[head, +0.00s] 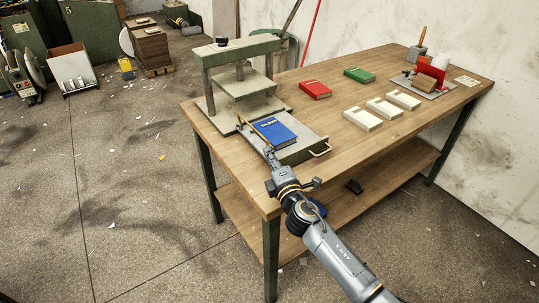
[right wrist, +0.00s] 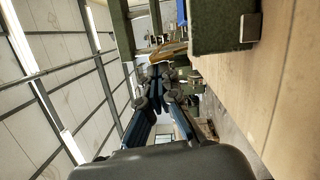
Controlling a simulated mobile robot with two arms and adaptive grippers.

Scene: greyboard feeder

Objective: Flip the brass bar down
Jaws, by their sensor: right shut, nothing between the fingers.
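The brass bar (head: 252,131) is a thin yellowish strip along the left edge of the grey feeder tray (head: 308,146), beside a blue book (head: 273,130). It looks raised above the tray edge, but its exact tilt is too small to tell. My right gripper (head: 269,153) is at the near end of the bar, at the tray's front left corner. Its fingers are shut and empty. Whether they touch the bar is unclear. In the right wrist view, the shut fingers (right wrist: 154,75) point towards a brownish strip that may be the bar. My left gripper is out of view.
A green-framed press (head: 240,50) stands behind the tray. On the wooden table (head: 335,110) lie a red book (head: 315,90), a green book (head: 359,75) and white boxes (head: 362,119). A tray handle (head: 321,151) juts out at the front right.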

